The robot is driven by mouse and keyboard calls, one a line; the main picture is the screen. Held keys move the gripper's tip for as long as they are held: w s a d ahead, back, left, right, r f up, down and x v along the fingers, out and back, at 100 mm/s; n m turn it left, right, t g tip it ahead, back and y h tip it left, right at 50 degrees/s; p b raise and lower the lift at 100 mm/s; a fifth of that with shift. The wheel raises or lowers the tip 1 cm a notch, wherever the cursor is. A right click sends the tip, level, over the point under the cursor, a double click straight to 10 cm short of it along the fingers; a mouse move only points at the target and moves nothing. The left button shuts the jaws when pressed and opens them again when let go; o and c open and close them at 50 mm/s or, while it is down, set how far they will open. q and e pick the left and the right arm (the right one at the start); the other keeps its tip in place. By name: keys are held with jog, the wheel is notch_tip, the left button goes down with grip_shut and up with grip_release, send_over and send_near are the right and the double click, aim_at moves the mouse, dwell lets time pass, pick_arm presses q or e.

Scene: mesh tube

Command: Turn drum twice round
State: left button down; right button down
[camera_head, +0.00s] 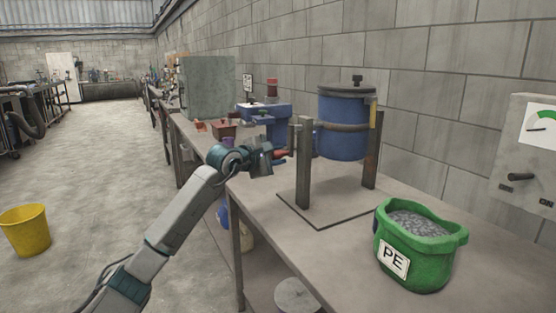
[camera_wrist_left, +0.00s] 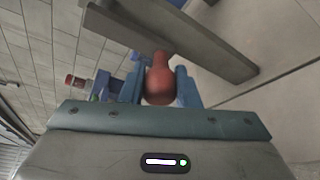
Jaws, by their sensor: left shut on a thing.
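The blue drum (camera_head: 343,130) hangs upright between the two posts of a dark metal stand (camera_head: 303,165) on the bench. It has a dark lid with a knob on top and a dark band round its middle. A red handle (camera_head: 284,153) sticks out on the left side of the stand. My left gripper (camera_head: 277,156) is shut on this handle. In the left wrist view the rounded red handle (camera_wrist_left: 159,82) sits between the two blue fingers, in front of a stand post (camera_wrist_left: 190,40). My right gripper is not in view.
A green bag (camera_head: 420,255) marked PE, full of grey pellets, stands on the bench (camera_head: 335,255) at the front right. A blue machine (camera_head: 265,120) and a grey box (camera_head: 207,87) stand farther back. A switch panel (camera_head: 525,155) is on the right wall. A yellow bucket (camera_head: 25,232) is on the floor.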

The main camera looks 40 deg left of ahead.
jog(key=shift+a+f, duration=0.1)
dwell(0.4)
pick_arm(q)
jog(key=c, duration=1.1)
grip_release()
jog(key=shift+w, duration=0.1)
jog(key=shift+a, duration=0.1)
